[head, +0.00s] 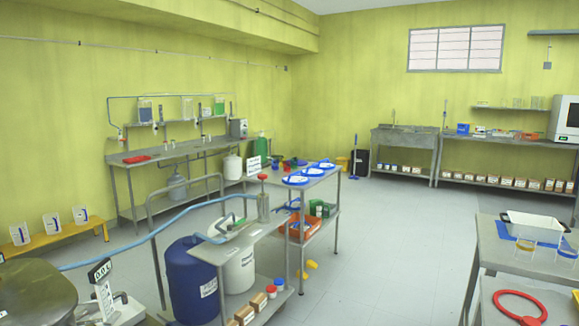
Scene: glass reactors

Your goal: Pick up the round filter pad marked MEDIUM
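Three round white pads, each with blue around or under it, lie in a row on the top of a grey metal trolley (316,184) near the middle of the head view. The near pad (295,180), the middle pad (311,171) and the far pad (323,165) look alike. Any marking on them is too small to read, so I cannot tell which one says MEDIUM. Neither of my grippers is in view.
A table with a white tray (533,226) stands at right. Open floor (390,240) lies between.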

